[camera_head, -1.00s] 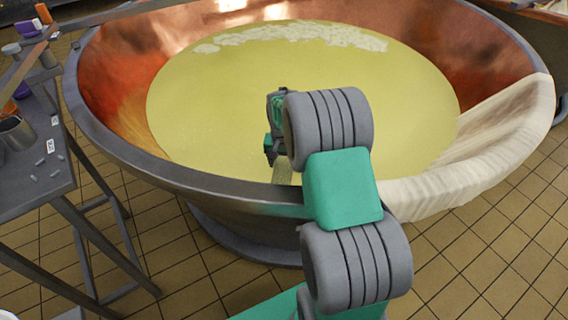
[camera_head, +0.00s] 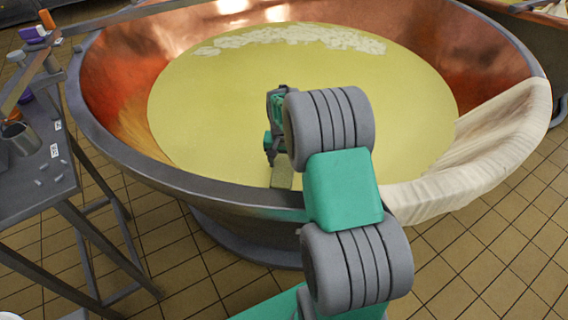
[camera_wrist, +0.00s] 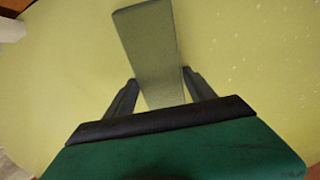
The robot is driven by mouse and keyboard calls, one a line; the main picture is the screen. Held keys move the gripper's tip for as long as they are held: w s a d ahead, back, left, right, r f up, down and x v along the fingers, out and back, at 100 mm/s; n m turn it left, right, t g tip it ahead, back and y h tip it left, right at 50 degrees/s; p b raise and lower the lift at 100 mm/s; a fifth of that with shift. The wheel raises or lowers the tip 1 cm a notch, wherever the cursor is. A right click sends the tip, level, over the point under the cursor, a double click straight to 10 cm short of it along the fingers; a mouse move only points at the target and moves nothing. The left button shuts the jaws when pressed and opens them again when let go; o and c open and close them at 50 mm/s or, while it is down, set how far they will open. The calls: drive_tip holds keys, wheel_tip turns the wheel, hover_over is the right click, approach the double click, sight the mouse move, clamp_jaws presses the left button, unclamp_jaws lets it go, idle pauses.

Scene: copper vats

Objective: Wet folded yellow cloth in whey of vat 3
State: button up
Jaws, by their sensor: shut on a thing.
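The copper vat (camera_head: 120,85) holds pale yellow whey (camera_head: 390,120), with white curd pieces floating at its far side. My gripper (camera_head: 274,155) is over the near part of the whey, inside the vat's rim. In the wrist view my gripper (camera_wrist: 158,90) is shut on a flat olive-yellow strip, the folded cloth (camera_wrist: 150,45), which sticks out beyond the fingers. The cloth also shows below the gripper in the head view (camera_head: 283,172). I cannot tell whether the cloth touches the whey. No vat number is readable.
A pale draped cloth (camera_head: 470,170) hangs over the vat's right rim. A grey table (camera_head: 30,190) with a metal cup (camera_head: 20,139) and small items stands at the left. Another vat (camera_head: 548,50) is at the far right. Tiled floor shows in front.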

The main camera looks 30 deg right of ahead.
wheel_tip(320, 180, up, 37)
drive_tip(key=p, duration=2.4)
drive_tip(key=shift+f, duration=0.1)
